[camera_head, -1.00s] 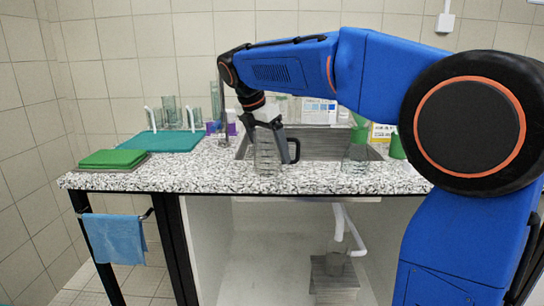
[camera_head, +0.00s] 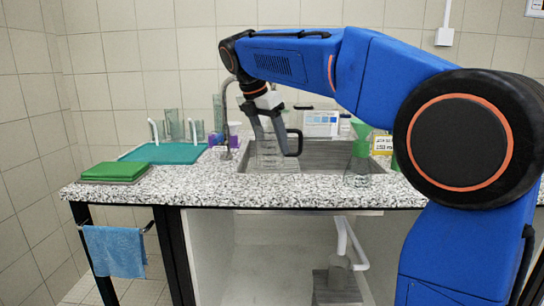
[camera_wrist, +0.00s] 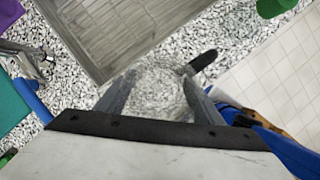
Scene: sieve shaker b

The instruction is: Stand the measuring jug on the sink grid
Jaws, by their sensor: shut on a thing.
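The measuring jug (camera_head: 271,152) is clear, with a dark handle (camera_head: 295,143) on its right. My gripper (camera_head: 268,133) is shut on it and holds it upright, a little above the counter by the sink's front left. In the wrist view my gripper (camera_wrist: 157,95) has a finger on each side of the clear jug (camera_wrist: 155,75), with speckled counter showing through it. The sink (camera_head: 325,148) is a grey recess behind and to the right of the jug. Its ridged grey floor shows in the wrist view (camera_wrist: 110,30); I cannot tell the grid apart from it.
A clear flask with a green funnel (camera_head: 360,135) stands at the sink's front right. A teal mat (camera_head: 165,154) holds glassware; green cloths (camera_head: 115,171) lie front left.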

